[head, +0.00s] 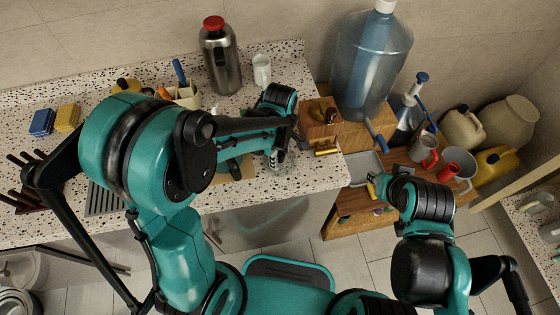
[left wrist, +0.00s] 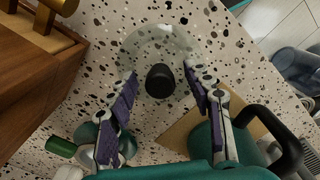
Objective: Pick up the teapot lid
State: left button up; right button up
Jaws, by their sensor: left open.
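A clear round glass lid (left wrist: 150,45) with a black knob (left wrist: 160,82) lies on the speckled counter in the left wrist view; I take it as the teapot lid. My left gripper (left wrist: 161,75) is open above it, with one purple-padded finger on each side of the knob, apart from it. In the head view my left gripper (head: 274,160) is over the counter's front edge, and the lid is hard to make out there. My right gripper (head: 372,182) is away from the lid, near the lower wooden shelf; its fingers are too small to read.
A teal pot with a black handle (left wrist: 265,125) stands close to my left gripper on a tan board (left wrist: 180,130). A wooden box (head: 318,128) stands right of it. A steel flask (head: 220,60) and large water bottle (head: 370,65) stand behind.

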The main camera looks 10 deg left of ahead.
pick_arm(q)
grip_shut()
dwell(0.3)
